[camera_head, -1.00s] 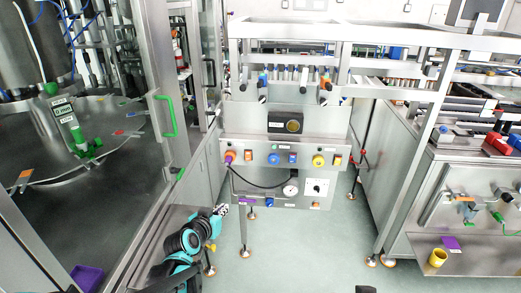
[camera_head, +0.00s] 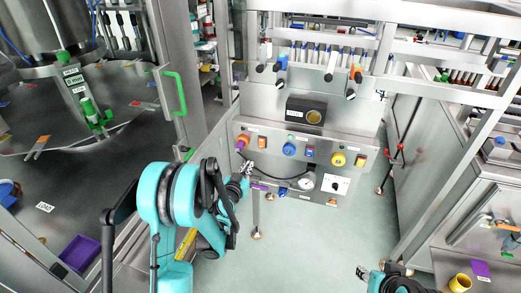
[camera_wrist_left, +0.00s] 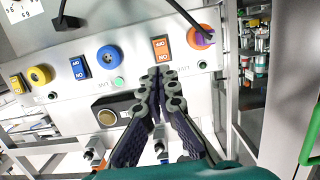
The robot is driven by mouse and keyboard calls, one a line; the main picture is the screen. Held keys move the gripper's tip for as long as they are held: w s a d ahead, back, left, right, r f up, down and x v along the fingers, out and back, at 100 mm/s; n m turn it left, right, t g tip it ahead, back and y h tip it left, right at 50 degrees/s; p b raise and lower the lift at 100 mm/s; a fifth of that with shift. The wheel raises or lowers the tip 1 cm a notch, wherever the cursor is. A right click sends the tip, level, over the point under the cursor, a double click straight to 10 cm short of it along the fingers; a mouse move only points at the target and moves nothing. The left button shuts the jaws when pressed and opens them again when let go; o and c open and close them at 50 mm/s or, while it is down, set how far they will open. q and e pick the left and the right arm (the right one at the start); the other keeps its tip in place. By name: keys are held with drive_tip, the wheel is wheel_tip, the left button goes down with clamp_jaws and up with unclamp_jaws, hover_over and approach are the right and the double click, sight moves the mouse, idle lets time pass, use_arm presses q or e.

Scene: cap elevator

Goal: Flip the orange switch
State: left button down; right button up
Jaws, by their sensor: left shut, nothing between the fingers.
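An orange rocker switch (camera_head: 262,142) sits on the sloped metal control panel, beside an orange-and-purple knob. In the left wrist view the orange switch (camera_wrist_left: 160,48), marked in white, lies just beyond my fingertips. My left gripper (camera_head: 247,167) is shut and empty, in front of and below the first switch. Contact cannot be told. My right gripper (camera_head: 362,272) is low at the bottom right, away from the panel; its jaw state is unclear.
A purple-orange knob (camera_head: 243,141), blue knob (camera_head: 289,149), blue switch (camera_head: 310,152) and yellow knob (camera_head: 338,159) share the panel (camera_head: 325,151). A black cable hangs below. A glass-walled machine with a green handle (camera_head: 175,92) stands left. Floor (camera_head: 300,245) is clear.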

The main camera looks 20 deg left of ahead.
sight(262, 147)
use_arm(q)
drive_tip(key=w+b, duration=0.1)
drive_tip(key=w, duration=0.3)
drive_tip(key=w+f+b, duration=0.1)
drive_tip(key=w, duration=0.3)
drive_tip(key=w+f+b, duration=0.1)
drive_tip(key=w, duration=0.4)
drive_tip(key=shift+d+f, duration=0.25)
drive_tip(key=shift+w, duration=0.45)
drive_tip(key=shift+w+f+b, duration=0.2)
drive_tip(key=shift+w+b, duration=0.1)
drive_tip(key=shift+b, duration=0.25)
